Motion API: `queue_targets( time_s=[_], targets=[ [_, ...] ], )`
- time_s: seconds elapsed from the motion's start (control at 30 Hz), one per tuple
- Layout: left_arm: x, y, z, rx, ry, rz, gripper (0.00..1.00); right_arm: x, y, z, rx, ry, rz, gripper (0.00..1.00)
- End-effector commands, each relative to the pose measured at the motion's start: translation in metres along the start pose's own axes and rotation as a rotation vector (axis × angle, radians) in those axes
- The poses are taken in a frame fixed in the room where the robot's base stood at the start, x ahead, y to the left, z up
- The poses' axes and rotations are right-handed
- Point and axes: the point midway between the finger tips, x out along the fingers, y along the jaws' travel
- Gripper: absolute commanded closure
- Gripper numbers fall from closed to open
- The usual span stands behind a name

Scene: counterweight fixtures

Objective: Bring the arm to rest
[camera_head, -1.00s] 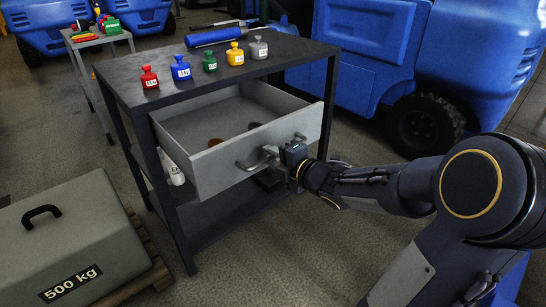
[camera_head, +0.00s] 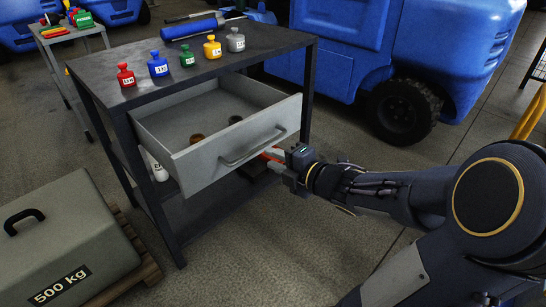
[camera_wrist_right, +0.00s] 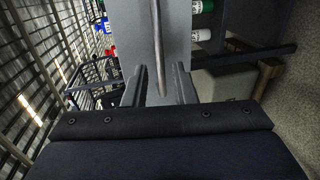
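My right gripper (camera_head: 284,168) is just in front of the pulled-out grey drawer (camera_head: 226,150), to the right of and a little below its bar handle (camera_head: 252,149). In the right wrist view the two fingers (camera_wrist_right: 158,84) are apart, and the handle bar (camera_wrist_right: 157,45) shows between and beyond them. Nothing is held. Contact between fingers and handle cannot be made out for certain, but in the head view they look apart. My left gripper is not in view.
The drawer sits in a dark metal table (camera_head: 110,105) with several coloured weights on top, including a red one (camera_head: 126,76). Two small round pieces lie inside the drawer. A 500 kg block (camera_head: 65,235) stands at left, blue vehicles behind. Floor right of the table is open.

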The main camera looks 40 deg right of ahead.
Motion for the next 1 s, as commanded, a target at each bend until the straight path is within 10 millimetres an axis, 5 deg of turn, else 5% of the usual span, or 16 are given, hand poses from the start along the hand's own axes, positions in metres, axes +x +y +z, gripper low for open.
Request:
queue_targets(
  time_s=[0.47, 0.57, 0.7, 1.0],
  targets=[
    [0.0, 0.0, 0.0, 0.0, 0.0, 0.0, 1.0, 0.0, 0.004, 0.003, 0.067, -0.047, -0.007, 0.75],
    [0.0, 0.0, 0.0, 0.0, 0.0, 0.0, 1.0, -0.004, 0.007, 0.009, 0.247, -0.153, -0.031, 0.75],
    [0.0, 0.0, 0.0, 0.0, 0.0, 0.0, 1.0, -0.022, -0.004, 0.002, 0.692, -0.331, -0.106, 0.75],
    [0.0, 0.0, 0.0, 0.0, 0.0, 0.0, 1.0, -0.076, -0.059, -0.092, 1.506, -0.516, -0.452, 0.75]
  ],
)
